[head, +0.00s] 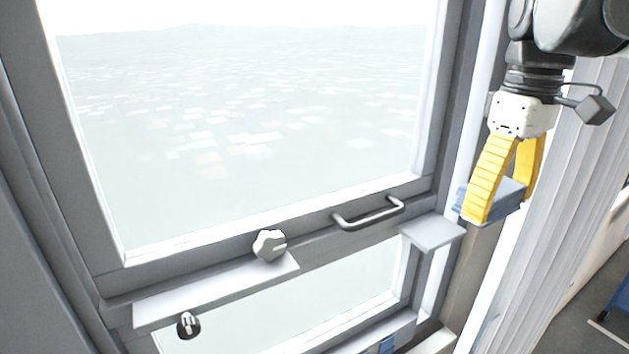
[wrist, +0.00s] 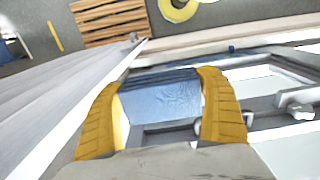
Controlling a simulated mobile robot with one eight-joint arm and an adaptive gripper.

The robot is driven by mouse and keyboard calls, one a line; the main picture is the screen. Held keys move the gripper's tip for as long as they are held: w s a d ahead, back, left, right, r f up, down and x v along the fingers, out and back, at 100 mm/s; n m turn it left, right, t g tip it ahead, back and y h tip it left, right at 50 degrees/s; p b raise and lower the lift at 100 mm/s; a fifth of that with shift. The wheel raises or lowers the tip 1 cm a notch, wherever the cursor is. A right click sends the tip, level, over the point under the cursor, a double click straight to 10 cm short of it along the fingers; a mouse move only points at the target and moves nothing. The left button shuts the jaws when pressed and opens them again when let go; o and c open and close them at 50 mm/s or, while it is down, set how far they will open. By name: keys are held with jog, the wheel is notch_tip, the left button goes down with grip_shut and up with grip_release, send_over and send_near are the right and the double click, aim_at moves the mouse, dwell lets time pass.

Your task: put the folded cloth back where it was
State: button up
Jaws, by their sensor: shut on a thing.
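The folded cloth (head: 508,200) is blue and held between the yellow fingers of my gripper (head: 506,200), at the right side of the head view. In the wrist view the blue cloth (wrist: 162,98) fills the space between the two fingers of my gripper (wrist: 165,100). The gripper is shut on it and holds it in the air to the right of the window frame. Where the cloth lay before cannot be told from these frames.
A window (head: 250,110) with a metal handle (head: 368,213) and a knob (head: 269,245) is in front of me. A small grey ledge (head: 432,231) juts out just left of and below my gripper. A longer ledge (head: 215,290) runs at the left. White ribbed panelling (head: 560,190) stands close on the right.

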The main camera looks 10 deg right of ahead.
jog(key=p, duration=0.2)
send_over(439, 233)
notch_tip(439, 233, down, 5)
jog(key=shift+s+f, duration=0.1)
jog(key=shift+w+f, duration=0.2)
jog(key=shift+f, duration=0.05)
jog(key=shift+f+p, duration=0.5)
jog(key=shift+f, duration=1.5)
jog(key=o, duration=0.7)
jog(key=shift+f, duration=0.1)
jog(key=shift+o, duration=1.2)
notch_tip(439, 233, up, 12)
jog(key=b, duration=0.1)
jog(key=shift+b, duration=0.35)
